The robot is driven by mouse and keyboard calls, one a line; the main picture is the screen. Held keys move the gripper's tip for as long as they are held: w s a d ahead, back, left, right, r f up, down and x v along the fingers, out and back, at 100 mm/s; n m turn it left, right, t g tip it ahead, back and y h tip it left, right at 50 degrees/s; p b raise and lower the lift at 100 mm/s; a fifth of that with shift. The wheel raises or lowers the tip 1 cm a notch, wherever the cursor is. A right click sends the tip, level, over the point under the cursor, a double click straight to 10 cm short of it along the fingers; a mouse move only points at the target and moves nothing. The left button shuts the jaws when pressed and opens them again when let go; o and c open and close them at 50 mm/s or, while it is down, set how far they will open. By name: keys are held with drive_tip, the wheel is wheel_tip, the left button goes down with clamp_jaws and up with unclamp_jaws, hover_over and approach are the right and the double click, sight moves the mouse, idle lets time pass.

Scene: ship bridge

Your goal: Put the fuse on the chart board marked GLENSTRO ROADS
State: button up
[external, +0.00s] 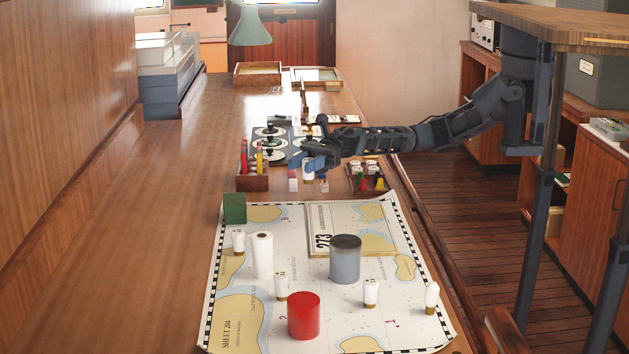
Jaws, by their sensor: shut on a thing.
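My gripper (312,162) is shut on a small white fuse (308,172) and holds it over the far part of the long wooden counter. The gripper's dark body partly hides the fuse. A chart board (376,213) numbered 273 lies on the large chart in the foreground, nearer the camera than my gripper. Its small side lettering is too fine to read. A grey cylinder (345,260) stands at the board's near edge; I cannot tell whether it rests on the board.
On the large chart (270,335) stand a red cylinder (303,316), a white roll (262,256), a green block (234,208) and several small white pieces (370,293). A wooden box (252,183) and a small tray (367,185) flank my gripper. The counter's left side is clear.

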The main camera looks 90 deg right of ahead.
drive_tip(key=s+d+b, duration=0.4)
drive_tip(key=s, duration=0.4)
drive_tip(key=s+d+b, duration=0.3)
drive_tip(key=s+d, duration=0.1)
drive_tip(key=s, duration=0.4)
drive_tip(key=p, duration=0.3)
hover_over(346, 228)
wheel_tip(346, 228, down, 7)
drive_tip(key=shift+a+f, duration=0.1)
drive_tip(key=shift+f, duration=1.85)
drive_tip(key=shift+f, duration=0.2)
drive_tip(key=o, duration=1)
drive_tip(key=shift+r, duration=0.1)
drive_tip(key=shift+o, duration=0.2)
drive_tip(key=shift+r, duration=0.15)
